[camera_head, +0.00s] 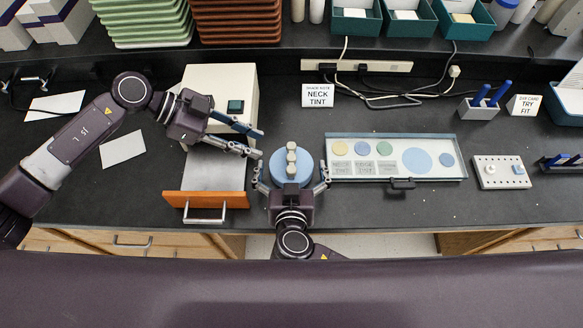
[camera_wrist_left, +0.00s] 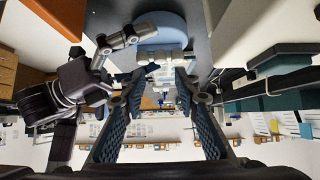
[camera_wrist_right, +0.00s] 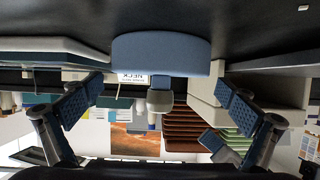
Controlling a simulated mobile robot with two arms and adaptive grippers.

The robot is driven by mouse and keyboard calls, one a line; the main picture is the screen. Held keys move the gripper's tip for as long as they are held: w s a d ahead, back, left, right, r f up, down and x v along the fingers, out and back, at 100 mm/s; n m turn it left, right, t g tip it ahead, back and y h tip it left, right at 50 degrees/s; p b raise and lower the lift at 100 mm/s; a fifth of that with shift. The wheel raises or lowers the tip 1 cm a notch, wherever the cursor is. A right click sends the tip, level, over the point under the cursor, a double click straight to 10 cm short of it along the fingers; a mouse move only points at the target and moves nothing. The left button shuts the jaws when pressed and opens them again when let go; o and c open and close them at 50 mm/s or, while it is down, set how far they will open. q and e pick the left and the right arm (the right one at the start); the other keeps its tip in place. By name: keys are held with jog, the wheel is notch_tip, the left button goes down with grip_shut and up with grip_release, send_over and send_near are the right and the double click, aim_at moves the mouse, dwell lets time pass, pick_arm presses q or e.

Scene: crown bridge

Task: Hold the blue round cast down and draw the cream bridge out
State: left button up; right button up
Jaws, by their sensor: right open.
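The blue round cast (camera_head: 278,170) stands near the bench's front edge, left of the glass-topped tray. The cream bridge (camera_head: 291,158) sits on top of it, its teeth in a row running front to back. My right gripper (camera_head: 291,172) is open and empty, with one finger on each side of the cast; contact cannot be told. My left gripper (camera_head: 261,144) is open and empty, just left of the cast. The left wrist view shows the cast (camera_wrist_left: 160,28) and bridge (camera_wrist_left: 165,57) beyond the fingers. The right wrist view shows the cast (camera_wrist_right: 160,53) and bridge (camera_wrist_right: 160,97) between the spread fingers.
A cream box (camera_head: 240,84) with a dark green button stands behind the left gripper. An orange-fronted drawer (camera_head: 204,199) is pulled out left of the cast. The tray (camera_head: 395,178) with coloured discs lies to the right. A white peg plate (camera_head: 500,176) lies farther right.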

jog(key=shift+x, duration=2.65)
jog(key=shift+c, duration=0.6)
pick_arm(q)
jog(key=shift+o, duration=0.3)
pick_arm(e)
jog(key=c, duration=1.5)
pick_arm(q)
jog(key=shift+o, duration=1.1)
jog(key=shift+d, duration=0.1)
jog(key=d+r+m+y, duration=0.5)
jog(key=d+m+y, duration=0.4)
jog(key=m, duration=0.8)
jog(key=m+y, duration=0.1)
send_over(291, 157)
jog(key=f, duration=0.5)
jog(key=shift+s+a+f, duration=0.1)
jog(key=shift+a+f, duration=0.05)
jog(key=shift+a, duration=0.1)
jog(key=shift+d+f, duration=0.15)
jog(key=shift+f, duration=1.2)
jog(key=shift+d+f, duration=0.15)
jog(key=shift+f, duration=1.15)
